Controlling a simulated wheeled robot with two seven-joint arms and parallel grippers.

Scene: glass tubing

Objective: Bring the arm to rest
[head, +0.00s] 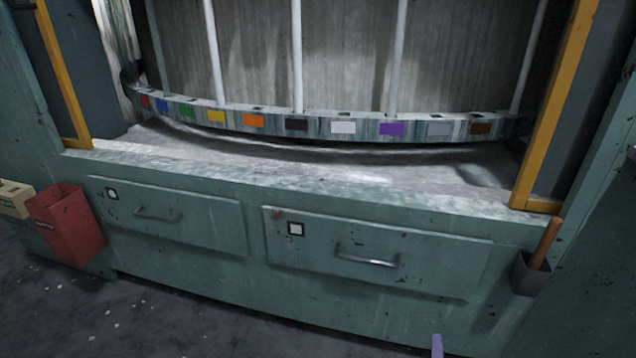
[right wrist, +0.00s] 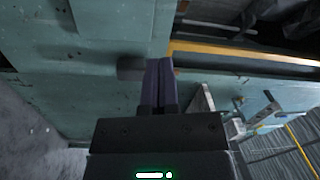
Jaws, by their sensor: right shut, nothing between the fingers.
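My right gripper (head: 437,345) shows only as a small purple tip at the bottom edge of the head view, in front of the cabinet. In the right wrist view its two dark fingers (right wrist: 158,85) are pressed together with nothing between them. The green cabinet (right wrist: 90,30) lies beyond the fingers in that view. My left gripper is in neither view.
A curved rail (head: 270,124) with coloured labels holds several upright pale tubes (head: 297,55). Two drawers sit below, the right one with a metal handle (head: 367,257). A red bin (head: 66,225) hangs at left, and a grey holder (head: 531,275) with a wooden handle (head: 546,243) at right.

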